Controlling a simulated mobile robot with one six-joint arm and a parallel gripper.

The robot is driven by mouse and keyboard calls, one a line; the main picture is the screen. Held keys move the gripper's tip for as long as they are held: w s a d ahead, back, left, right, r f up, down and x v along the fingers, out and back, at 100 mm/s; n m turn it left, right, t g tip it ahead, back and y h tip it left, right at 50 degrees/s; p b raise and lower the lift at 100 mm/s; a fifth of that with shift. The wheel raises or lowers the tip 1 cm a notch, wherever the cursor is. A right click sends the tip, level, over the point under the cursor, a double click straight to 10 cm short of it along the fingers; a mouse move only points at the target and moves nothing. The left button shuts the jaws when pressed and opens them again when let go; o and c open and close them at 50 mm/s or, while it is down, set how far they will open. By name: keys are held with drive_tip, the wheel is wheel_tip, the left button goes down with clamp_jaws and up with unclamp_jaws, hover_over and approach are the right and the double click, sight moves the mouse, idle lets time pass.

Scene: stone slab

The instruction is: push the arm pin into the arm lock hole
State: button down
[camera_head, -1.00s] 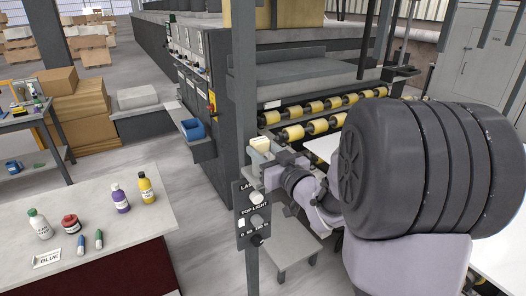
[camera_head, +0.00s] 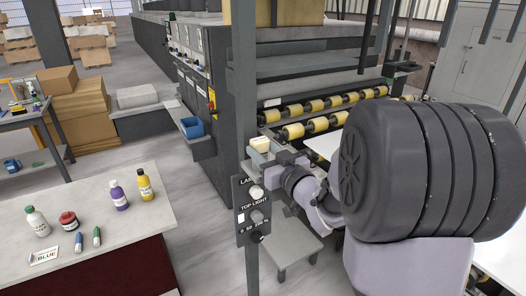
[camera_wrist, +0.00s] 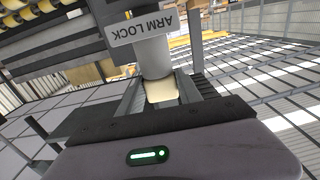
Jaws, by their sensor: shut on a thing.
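My gripper (camera_head: 266,158) is at the grey post, above the dark switch panel, and it also shows in the wrist view (camera_wrist: 160,92). Its jaws are shut on the arm pin (camera_wrist: 162,92), whose cream-coloured part shows between the fingers. A grey cylinder (camera_wrist: 155,62) lies straight ahead of the cream part, in line with it. A grey plate with the upside-down label ARM LOCK (camera_wrist: 143,28) is just beyond. The cream part (camera_head: 260,143) also shows above my gripper in the head view. The arm lock hole is hidden; I cannot tell how deep the pin sits.
The switch panel (camera_head: 252,212) hangs on the post (camera_head: 246,90) just below my gripper. A roller machine (camera_head: 320,105) stands behind. A small grey step (camera_head: 290,250) is on the floor below. A table (camera_head: 110,240) with several bottles is at left, with open floor between.

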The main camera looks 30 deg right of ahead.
drive_tip(key=shift+f, duration=0.15)
drive_tip(key=c, duration=0.7)
unclamp_jaws()
drive_tip(key=s+b, duration=0.2)
drive_tip(key=s, duration=0.3)
drive_tip(key=s+b, duration=0.3)
drive_tip(key=s, duration=0.3)
drive_tip(key=s+b, duration=0.2)
drive_tip(key=s, duration=0.4)
drive_tip(key=shift+s+d, duration=0.25)
drive_tip(key=shift+d, duration=0.05)
